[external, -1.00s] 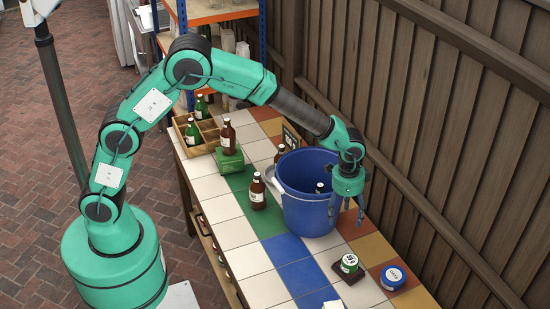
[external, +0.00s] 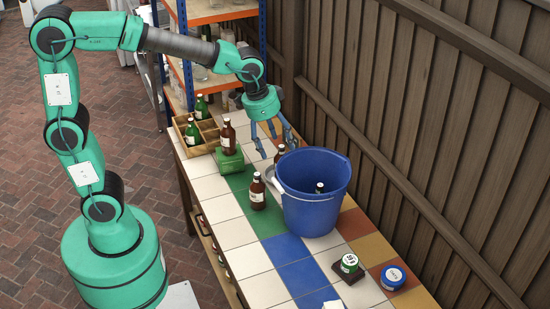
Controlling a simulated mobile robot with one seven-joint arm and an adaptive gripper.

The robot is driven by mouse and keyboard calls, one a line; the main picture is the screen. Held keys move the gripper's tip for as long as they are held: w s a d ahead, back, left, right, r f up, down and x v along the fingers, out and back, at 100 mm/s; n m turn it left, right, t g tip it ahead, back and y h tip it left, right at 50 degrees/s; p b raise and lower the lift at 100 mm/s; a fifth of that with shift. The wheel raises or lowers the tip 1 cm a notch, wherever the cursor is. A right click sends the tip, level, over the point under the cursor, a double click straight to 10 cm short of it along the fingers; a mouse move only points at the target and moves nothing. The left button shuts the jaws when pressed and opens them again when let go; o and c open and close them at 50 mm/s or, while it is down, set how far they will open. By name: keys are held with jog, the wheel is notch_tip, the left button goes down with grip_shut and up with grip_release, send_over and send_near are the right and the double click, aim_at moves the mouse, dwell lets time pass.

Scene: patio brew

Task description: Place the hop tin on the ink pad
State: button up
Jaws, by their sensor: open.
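A blue bucket (external: 311,209) with a bottle inside stands mid-table. A blue-lidded tin (external: 393,277) is right of the pad. Brown bottles (external: 257,191), a green box (external: 229,161) and a wooden crate (external: 196,135) stand left and behind. A wooden fence (external: 430,130) borders the right.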

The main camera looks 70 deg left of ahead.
jog(key=s+a+r+n+t, duration=0.1)
jog(key=s+a, duration=0.3)
jog(key=s, duration=0.8)
jog(key=s+a+r+n+t, duration=0.1)
jog(key=s+a, duration=0.4)
jog(key=s, duration=0.7)
jog(key=shift+s+a+r+n+y, duration=0.2)
jog(key=shift+s+r+n+y, duration=0.1)
jog(key=shift+r+n, duration=0.35)
